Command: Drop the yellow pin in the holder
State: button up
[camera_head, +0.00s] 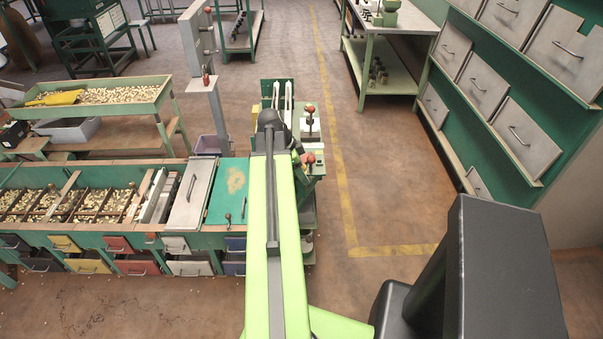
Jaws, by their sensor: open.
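My green and black arm (268,210) reaches forward to a green work stand (277,87) in the middle of the view. The fingers of my gripper do not show; they are hidden beyond the dark joint at the arm's far end. I cannot make out a yellow pin or say which part is its holder. The stand carries two pale upright rods (288,95) and a red-knobbed lever (310,108). A second red knob (309,158) sits nearer, just right of my arm. My arm covers part of the stand.
A green hopper bench (120,238) with nut-filled bins and coloured drawers runs along the left. A raised nut tray (150,92) holds a yellow scoop (55,98). A green wall rack (480,95) with metal bins stands at right. The floor (390,200) between is clear.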

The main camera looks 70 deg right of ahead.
jog(key=shift+r, duration=0.2)
jog(key=p+v, duration=1.6)
jog(key=v, duration=0.1)
jog(key=shift+a, duration=0.15)
jog(key=shift+w, duration=0.15)
jog(key=p+v, duration=0.8)
jog(key=v, duration=0.1)
jog(key=shift+f, duration=0.1)
